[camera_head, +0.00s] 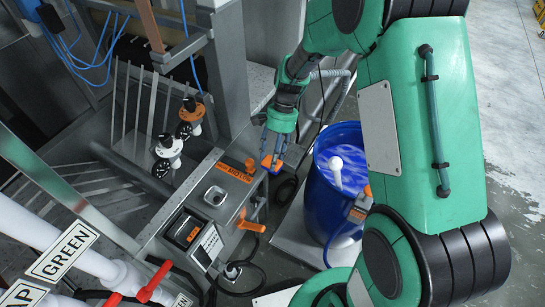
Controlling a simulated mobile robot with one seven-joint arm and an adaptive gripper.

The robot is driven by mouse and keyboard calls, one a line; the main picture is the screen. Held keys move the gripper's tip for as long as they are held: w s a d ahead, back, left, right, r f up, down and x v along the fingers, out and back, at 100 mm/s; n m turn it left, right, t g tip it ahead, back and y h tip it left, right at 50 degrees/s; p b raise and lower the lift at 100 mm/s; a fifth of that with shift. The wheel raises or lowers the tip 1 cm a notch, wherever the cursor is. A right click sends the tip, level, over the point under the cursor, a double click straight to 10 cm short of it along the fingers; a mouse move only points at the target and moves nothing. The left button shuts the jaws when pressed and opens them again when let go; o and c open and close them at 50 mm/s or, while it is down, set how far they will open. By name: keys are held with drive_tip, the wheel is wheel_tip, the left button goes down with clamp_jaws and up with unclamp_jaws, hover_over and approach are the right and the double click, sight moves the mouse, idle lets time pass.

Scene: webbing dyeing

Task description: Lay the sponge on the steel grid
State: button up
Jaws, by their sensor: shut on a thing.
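My gripper (274,153) points down near the middle of the head view, beside the grey machine's right edge. It is shut on a small orange and blue block, which looks like the sponge (267,162). My fingers hide part of the sponge. It is held in the air between the machine and the blue drum. Slatted steel bars that look like the steel grid (85,190) lie to the left, beyond the machine. No sponge lies on the visible bars.
The grey machine (232,215) carries valves, an orange label and an orange-handled lever (250,222). A blue drum (325,205) with blue liquid stands right of my gripper. White pipes (95,262) with a GREEN sign cross the lower left. Upright metal rods (130,110) stand behind the valves.

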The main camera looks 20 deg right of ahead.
drive_tip(key=shift+w, duration=0.1)
